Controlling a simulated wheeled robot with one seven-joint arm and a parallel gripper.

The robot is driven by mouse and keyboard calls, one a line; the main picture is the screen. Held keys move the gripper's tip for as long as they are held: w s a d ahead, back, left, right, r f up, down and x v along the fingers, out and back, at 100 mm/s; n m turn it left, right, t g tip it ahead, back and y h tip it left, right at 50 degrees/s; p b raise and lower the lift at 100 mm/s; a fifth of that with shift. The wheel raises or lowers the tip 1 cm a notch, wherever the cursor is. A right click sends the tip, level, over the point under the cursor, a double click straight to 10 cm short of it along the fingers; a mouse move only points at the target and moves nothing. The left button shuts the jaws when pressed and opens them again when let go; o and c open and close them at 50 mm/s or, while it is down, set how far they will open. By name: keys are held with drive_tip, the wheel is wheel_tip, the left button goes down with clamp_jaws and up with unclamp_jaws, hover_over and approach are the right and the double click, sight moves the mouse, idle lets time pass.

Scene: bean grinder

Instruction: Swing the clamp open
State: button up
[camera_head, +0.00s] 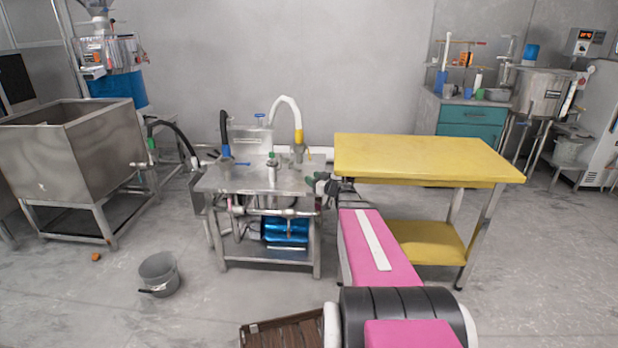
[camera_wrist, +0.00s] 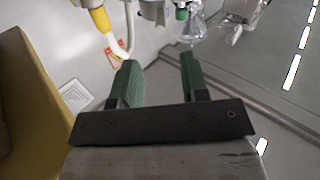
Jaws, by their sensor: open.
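A steel work table (camera_head: 235,180) carries pipe fittings, including an upright metal fitting (camera_head: 299,152) under a white hose (camera_head: 289,103) with a yellow cuff. I cannot pick out the clamp for certain; it may be among these small metal fittings. My gripper (camera_head: 318,184) is at the right edge of the steel table, apart from the fittings. In the wrist view my gripper (camera_wrist: 160,70) has its two green fingers spread, with nothing between them. Beyond the fingertips are the yellow cuff (camera_wrist: 101,20), metal fittings and a clear glass vessel (camera_wrist: 190,26).
A yellow table (camera_head: 430,155) stands close to the right of my arm; its yellow side also shows in the wrist view (camera_wrist: 30,110). A steel tank (camera_head: 70,145) stands left. A grey bucket (camera_head: 160,275) and a brown slatted crate (camera_head: 283,331) are on the floor.

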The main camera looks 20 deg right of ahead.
drive_tip(key=shift+h, duration=0.3)
clamp_jaws()
drive_tip(key=s+f+m+g+h, duration=0.6)
drive_tip(key=s+f+m+h, duration=0.25)
drive_tip(key=h, duration=0.35)
drive_tip(key=s+a+f+g+y, duration=0.2)
drive_tip(key=s+a+f+g, duration=0.2)
drive_tip(key=s+a+g, duration=0.6)
drive_tip(key=m+t+h, duration=0.7)
drive_tip(key=m+h, duration=0.3)
approach(296, 169)
drive_tip(key=x, duration=0.7)
drive_tip(key=shift+w+d+f, duration=0.1)
drive_tip(key=shift+d+f, duration=0.1)
drive_tip(key=shift+d, duration=0.05)
